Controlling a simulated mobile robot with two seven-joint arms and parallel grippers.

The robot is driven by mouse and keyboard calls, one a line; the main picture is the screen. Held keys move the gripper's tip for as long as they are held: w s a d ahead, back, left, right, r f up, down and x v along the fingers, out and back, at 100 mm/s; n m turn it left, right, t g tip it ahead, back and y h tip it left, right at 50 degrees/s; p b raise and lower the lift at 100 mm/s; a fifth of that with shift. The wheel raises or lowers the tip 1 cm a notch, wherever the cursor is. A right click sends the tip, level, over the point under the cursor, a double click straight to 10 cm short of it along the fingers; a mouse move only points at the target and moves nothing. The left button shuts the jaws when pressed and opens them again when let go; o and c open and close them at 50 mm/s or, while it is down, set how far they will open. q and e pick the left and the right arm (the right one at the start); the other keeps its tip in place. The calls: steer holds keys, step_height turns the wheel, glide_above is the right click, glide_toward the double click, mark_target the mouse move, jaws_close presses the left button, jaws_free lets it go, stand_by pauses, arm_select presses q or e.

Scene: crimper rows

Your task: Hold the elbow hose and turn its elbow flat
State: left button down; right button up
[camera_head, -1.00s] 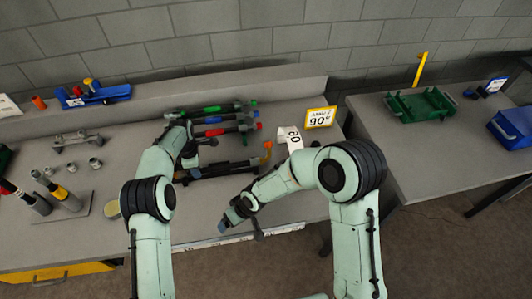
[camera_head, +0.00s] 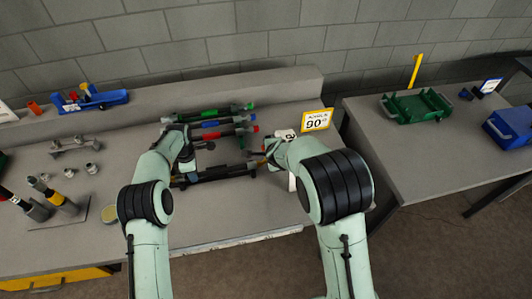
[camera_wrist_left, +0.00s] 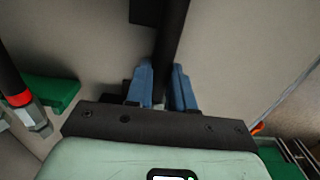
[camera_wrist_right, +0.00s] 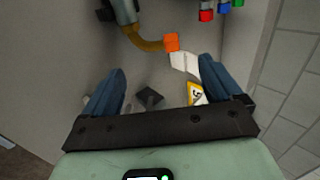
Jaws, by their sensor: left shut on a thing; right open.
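The elbow hose (camera_head: 218,173) is a black hose lying across the front of the table. My left gripper (camera_wrist_left: 160,85) is shut on its dark body, which runs between the blue fingers in the left wrist view. The hose's brass-yellow elbow (camera_wrist_right: 148,44) with an orange end (camera_wrist_right: 171,42) shows in the right wrist view, bent away from the hose body. My right gripper (camera_wrist_right: 163,78) is open and empty, with the elbow beyond its fingertips. In the head view my right forearm hides part of the elbow end.
Hoses with green (camera_head: 210,113), blue and red marks lie behind the elbow hose. A yellow-framed "90" sign (camera_head: 316,120) stands to the right. Metal fittings (camera_head: 92,170) and upright tools (camera_head: 58,196) are at the left. A green tray (camera_head: 418,106) is on the right table.

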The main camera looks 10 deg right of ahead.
steer(key=x, duration=1)
steer(key=shift+w+f, duration=0.2)
steer(key=shift+f, duration=0.15)
steer(key=c, duration=0.9)
